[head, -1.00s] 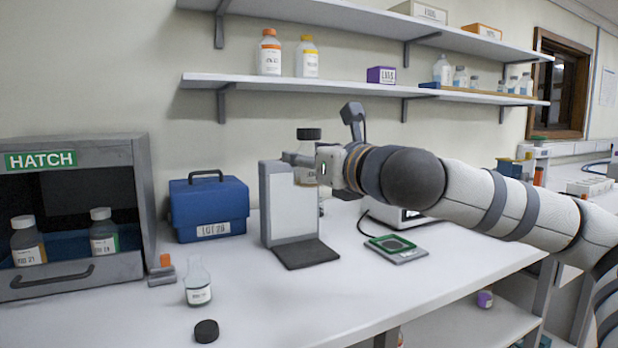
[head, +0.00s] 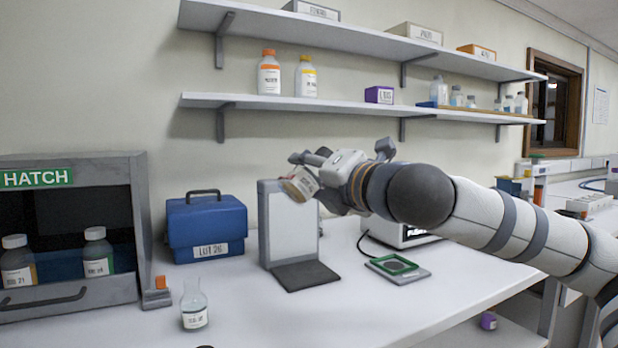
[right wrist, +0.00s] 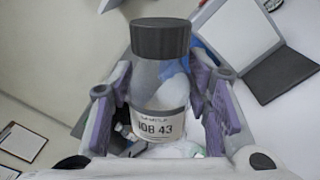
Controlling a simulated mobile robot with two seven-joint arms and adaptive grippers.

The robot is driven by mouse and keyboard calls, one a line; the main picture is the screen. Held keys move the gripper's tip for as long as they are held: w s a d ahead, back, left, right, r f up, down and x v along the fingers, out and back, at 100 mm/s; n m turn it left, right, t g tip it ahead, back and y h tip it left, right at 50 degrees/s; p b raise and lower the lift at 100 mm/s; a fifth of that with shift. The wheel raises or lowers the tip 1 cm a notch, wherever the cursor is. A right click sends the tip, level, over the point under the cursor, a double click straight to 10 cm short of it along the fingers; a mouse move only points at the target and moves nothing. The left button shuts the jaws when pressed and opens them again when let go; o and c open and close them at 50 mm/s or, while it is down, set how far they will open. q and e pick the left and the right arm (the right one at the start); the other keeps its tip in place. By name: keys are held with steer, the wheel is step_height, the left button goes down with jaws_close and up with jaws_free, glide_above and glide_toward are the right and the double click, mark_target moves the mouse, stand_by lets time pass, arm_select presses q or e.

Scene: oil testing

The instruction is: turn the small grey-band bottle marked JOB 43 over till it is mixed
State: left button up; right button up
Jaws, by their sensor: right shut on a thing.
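The bottle marked JOB 43 (right wrist: 158,95) is clear with a dark ribbed cap, a grey band and a white label. It fills the middle of the right wrist view, between the purple pads of my right gripper (right wrist: 166,100). In the head view, my right gripper (head: 309,177) is shut on the bottle (head: 299,186) and holds it in the air in front of the white stand panel. There the bottle is strongly tilted, and the gripper hides part of it. How well its contents are mixed cannot be told. My left gripper is not in view.
Below stand the white panel with dark base (head: 306,276), a green-framed pad (head: 397,266) and a flask (head: 194,306). The blue box (head: 207,228) and hatch (head: 140,225) are to the left. A shelf (head: 350,108) hangs above. The bench front is mostly clear.

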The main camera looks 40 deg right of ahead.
steer(key=m, duration=0.3)
steer(key=shift+w+f, duration=0.15)
steer(key=shift+f, duration=0.15)
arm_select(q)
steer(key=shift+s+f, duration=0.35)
arm_select(e)
steer(key=shift+r+m, duration=0.2)
steer(key=shift+m, duration=0.2)
steer(key=m, duration=0.1)
steer(key=m+b, duration=0.1)
steer(key=m, duration=0.1)
steer(key=shift+f, duration=0.3)
steer(key=m, duration=0.3)
steer(key=shift+b, duration=0.3)
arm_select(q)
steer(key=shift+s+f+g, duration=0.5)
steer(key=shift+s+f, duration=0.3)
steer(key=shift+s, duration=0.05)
arm_select(e)
steer(key=shift+r+m, duration=0.3)
steer(key=shift+m, duration=0.1)
